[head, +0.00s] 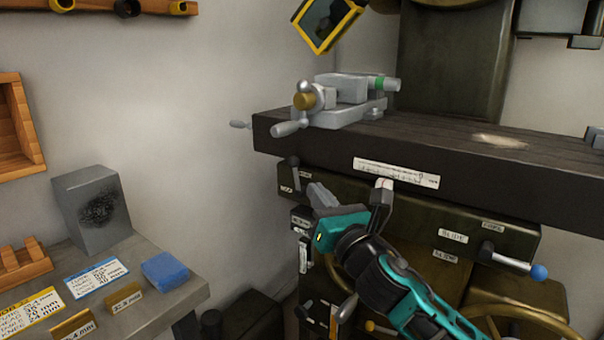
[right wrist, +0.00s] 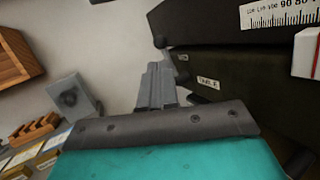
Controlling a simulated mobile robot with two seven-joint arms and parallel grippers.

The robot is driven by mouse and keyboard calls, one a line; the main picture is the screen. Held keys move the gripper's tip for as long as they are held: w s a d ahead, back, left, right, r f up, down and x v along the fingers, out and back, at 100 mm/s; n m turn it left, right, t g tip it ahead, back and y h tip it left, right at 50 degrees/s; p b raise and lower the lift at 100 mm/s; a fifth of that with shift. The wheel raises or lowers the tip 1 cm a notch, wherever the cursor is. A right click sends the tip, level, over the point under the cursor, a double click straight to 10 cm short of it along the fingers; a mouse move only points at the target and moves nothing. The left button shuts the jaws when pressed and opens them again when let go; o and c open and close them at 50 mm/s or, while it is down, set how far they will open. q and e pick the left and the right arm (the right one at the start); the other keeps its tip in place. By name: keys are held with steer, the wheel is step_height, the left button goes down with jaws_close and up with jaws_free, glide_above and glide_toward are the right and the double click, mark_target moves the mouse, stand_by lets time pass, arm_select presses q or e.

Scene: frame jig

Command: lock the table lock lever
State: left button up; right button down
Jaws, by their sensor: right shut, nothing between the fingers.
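A small dark lever with a rounded knob (head: 292,162) stands upright at the left end of the saddle front, under the machine table (head: 300,137). A label with small lettering (head: 286,189) is just below it; I cannot read it surely. In the right wrist view a dark lever (right wrist: 181,74) shows just beyond the fingertips. My right gripper (head: 318,193) is shut and empty, a little below and right of the lever; its fingers also show in the right wrist view (right wrist: 155,85). I cannot tell whether they touch the lever. My left gripper is out of view.
A grey vise (head: 345,95) sits on the table. A scale strip (head: 396,173) runs along the table front, with a pointer block (head: 382,188) below. A blue-knobbed lever (head: 538,271) sticks out at right. A bench with a grey block (head: 95,205) stands at left.

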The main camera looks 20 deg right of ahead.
mark_target(296, 165)
steer(key=x, duration=0.6)
steer(key=shift+w+a, duration=0.1)
steer(key=shift+w, duration=0.4)
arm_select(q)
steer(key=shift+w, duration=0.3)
arm_select(e)
steer(key=shift+w+r, duration=0.1)
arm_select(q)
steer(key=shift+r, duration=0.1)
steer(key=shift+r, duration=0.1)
